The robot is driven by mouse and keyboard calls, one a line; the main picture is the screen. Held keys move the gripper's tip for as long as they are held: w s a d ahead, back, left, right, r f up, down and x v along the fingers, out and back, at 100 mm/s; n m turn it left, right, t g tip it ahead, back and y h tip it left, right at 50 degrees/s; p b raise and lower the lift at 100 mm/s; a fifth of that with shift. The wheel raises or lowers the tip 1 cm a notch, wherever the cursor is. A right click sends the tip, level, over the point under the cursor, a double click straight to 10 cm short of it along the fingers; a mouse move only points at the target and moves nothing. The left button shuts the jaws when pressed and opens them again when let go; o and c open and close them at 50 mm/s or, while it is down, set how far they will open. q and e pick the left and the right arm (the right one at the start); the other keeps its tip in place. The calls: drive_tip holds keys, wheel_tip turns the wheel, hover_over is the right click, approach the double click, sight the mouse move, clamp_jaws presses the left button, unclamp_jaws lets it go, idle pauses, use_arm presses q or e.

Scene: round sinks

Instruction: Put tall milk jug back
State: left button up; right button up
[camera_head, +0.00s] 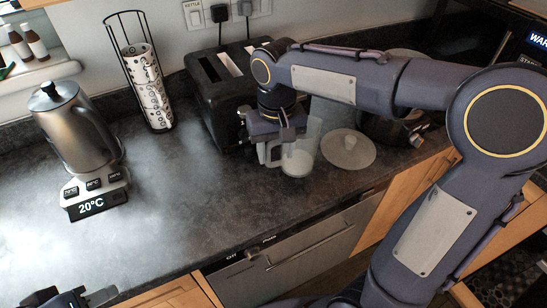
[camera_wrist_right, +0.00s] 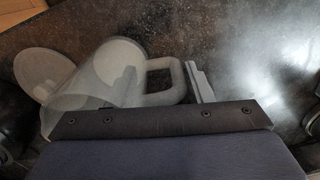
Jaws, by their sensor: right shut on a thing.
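The tall milk jug (camera_head: 302,152) is translucent, with some white at its base, and stands near the toaster on the dark counter. In the right wrist view the jug (camera_wrist_right: 95,72) appears with its handle (camera_wrist_right: 165,80) beside the gripper finger. My right gripper (camera_head: 274,148) is shut on the jug at its handle side and partly hides it. My left gripper (camera_head: 75,299) shows only in part at the bottom left, away from the jug; its jaw state is unclear.
A round translucent lid or plate (camera_head: 347,150) lies right of the jug. A black toaster (camera_head: 222,98) stands behind. A steel kettle (camera_head: 75,128) on its base and a wire rack of patterned cups (camera_head: 148,88) stand left. The counter's middle left is clear.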

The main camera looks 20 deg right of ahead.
drive_tip(key=f, duration=0.1)
drive_tip(key=w+f, duration=0.1)
drive_tip(key=f, duration=0.1)
drive_tip(key=shift+a+f, duration=0.1)
drive_tip(key=shift+f, duration=0.55)
drive_tip(key=shift+f, duration=0.1)
drive_tip(key=shift+f, duration=0.1)
drive_tip(key=o, duration=1.5)
